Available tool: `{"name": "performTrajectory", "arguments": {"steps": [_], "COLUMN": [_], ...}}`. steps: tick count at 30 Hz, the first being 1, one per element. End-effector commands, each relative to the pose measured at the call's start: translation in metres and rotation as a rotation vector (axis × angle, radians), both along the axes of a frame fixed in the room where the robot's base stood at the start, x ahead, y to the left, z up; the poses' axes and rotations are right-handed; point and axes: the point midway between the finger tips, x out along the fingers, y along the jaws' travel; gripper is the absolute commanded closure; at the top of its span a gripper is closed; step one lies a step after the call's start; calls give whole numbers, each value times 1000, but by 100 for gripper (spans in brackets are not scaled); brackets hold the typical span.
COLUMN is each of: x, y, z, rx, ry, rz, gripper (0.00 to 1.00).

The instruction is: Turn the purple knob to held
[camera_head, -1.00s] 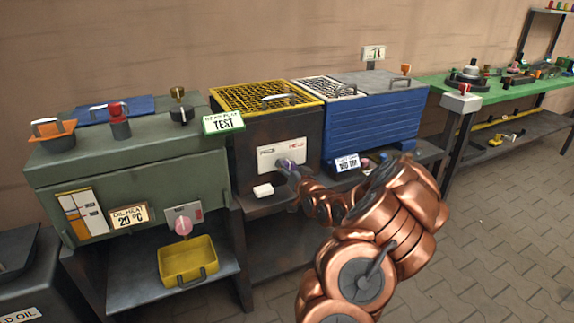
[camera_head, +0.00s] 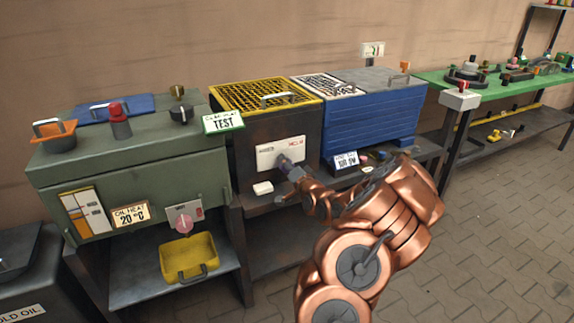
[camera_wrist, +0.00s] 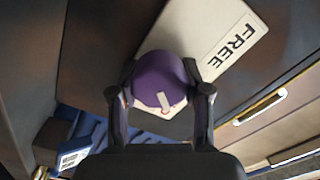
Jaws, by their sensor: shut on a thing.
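The purple knob (camera_wrist: 158,82) sits on a pale plate (camera_wrist: 215,45) on the front of a dark cabinet. In the wrist view it lies between the two fingers of my gripper (camera_wrist: 160,100), which is shut on it. A pale pointer mark shows on the knob's face. The word FREE is readable on the plate; the other label is hidden in this view. In the head view the plate (camera_head: 281,152) shows on the cabinet below the yellow grate. My gripper (camera_head: 290,168) covers most of the knob there.
A white block (camera_head: 263,188) lies on the ledge left of my gripper. A green cabinet (camera_head: 140,165) with a pink knob (camera_head: 184,225) and yellow tray (camera_head: 188,258) is at left.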

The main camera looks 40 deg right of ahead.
Motion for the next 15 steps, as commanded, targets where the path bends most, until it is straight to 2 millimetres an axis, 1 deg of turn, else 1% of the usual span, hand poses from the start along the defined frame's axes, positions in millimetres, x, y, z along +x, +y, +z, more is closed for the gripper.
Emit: {"name": "performTrajectory", "arguments": {"steps": [12, 13, 15], "x": [0, 0, 0], "y": [0, 0, 0], "z": [-1, -1, 0], "rx": [8, 8, 8], "ry": [-2, -2, -2], "rz": [-1, -1, -1], "gripper": [87, 49, 42]}}
